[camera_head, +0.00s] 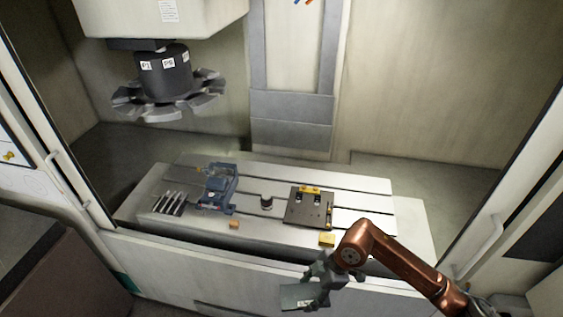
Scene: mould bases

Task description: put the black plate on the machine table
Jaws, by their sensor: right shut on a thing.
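My right gripper (318,287) is in front of the machine, below the table's front edge in the picture. It is shut on a dark, grey-looking plate (297,296), which I take to be the black plate. The plate is tilted and held in the air, clear of the table, and the fingers hide part of it. The machine table (365,184) is pale, with long slots running across it. My left gripper is not in view.
On the table are a blue vise (217,188), several dark bars, a small round black part (267,202), and a dark base plate (308,212) with yellow pieces. A yellow block (327,240) lies at the front edge. A tool head (165,80) hangs upper left. The table's right end is clear.

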